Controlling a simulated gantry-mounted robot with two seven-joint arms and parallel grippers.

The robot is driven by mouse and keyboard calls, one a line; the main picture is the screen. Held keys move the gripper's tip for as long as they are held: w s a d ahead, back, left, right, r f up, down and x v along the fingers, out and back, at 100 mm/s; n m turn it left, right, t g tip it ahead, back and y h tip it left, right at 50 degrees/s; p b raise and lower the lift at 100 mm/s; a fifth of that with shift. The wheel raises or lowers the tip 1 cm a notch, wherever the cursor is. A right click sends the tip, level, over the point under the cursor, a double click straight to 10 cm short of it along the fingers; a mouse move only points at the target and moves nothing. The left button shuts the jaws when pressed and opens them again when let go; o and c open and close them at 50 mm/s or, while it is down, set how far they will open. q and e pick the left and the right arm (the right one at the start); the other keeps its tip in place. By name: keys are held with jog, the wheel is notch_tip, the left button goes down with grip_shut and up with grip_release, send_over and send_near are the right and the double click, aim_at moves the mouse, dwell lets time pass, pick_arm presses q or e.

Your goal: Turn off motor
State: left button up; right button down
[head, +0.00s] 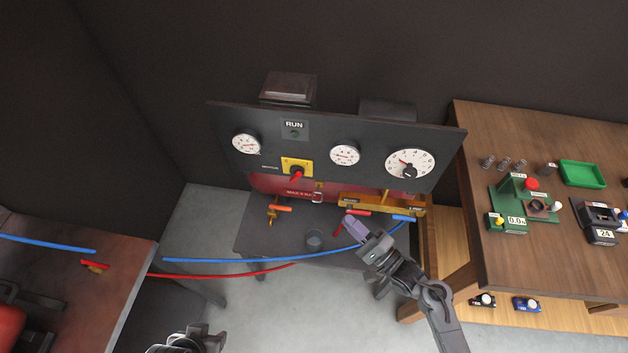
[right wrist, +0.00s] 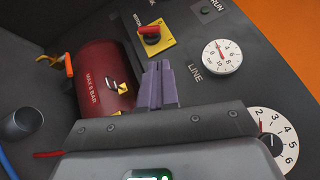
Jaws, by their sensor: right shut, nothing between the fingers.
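The motor switch is a red rotary knob (head: 297,174) on a yellow plate (head: 298,164), low on the dark upright panel (head: 225,125). It also shows in the right wrist view, where the red knob (right wrist: 151,35) sits on its yellow plate (right wrist: 165,49). A RUN label (head: 294,125) with a dark greenish lamp is above it. My right gripper (head: 352,224) is shut and empty, in front of and below the panel, right of the knob and apart from it. In the wrist view its purple fingers (right wrist: 157,85) are together, below the knob. My left gripper (head: 192,341) shows only partly at the bottom edge.
Dial gauges (head: 410,163) line the panel. Below it are a red tank (right wrist: 103,80), orange-handled valves (head: 280,208) and a brass manifold (head: 375,205). Blue (head: 250,259) and red hoses cross in front. A wooden bench (head: 530,255) with devices stands right.

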pick_arm(q)
notch_tip(320, 180, down, 7)
jog(key=b, duration=0.5)
jog(key=shift+w+f+b, duration=0.2)
jog(key=shift+b, duration=0.1)
pick_arm(e)
jog(key=shift+n+t+y, duration=0.3)
jog(key=shift+n+y, duration=0.2)
jog(key=w, duration=0.1)
jog(key=w+f, duration=0.1)
jog(key=w, duration=0.1)
jog(key=w+d, duration=0.1)
jog(key=w, duration=0.1)
jog(key=shift+w+f, duration=0.25)
jog(key=shift+f, duration=0.05)
jog(key=shift+a, duration=0.1)
jog(key=b, duration=0.2)
send_near(296, 175)
jog(key=w+r, duration=0.1)
jog(key=w, duration=0.4)
pick_arm(q)
jog(key=shift+f, duration=0.75)
pick_arm(e)
jog(key=shift+w+a+r, duration=0.1)
jog(key=shift+a, duration=0.35)
jog(key=shift+w+a+r, duration=0.1)
jog(key=shift+a, duration=0.35)
pick_arm(q)
jog(key=shift+r+p, duration=0.15)
jog(key=shift+p, duration=0.25)
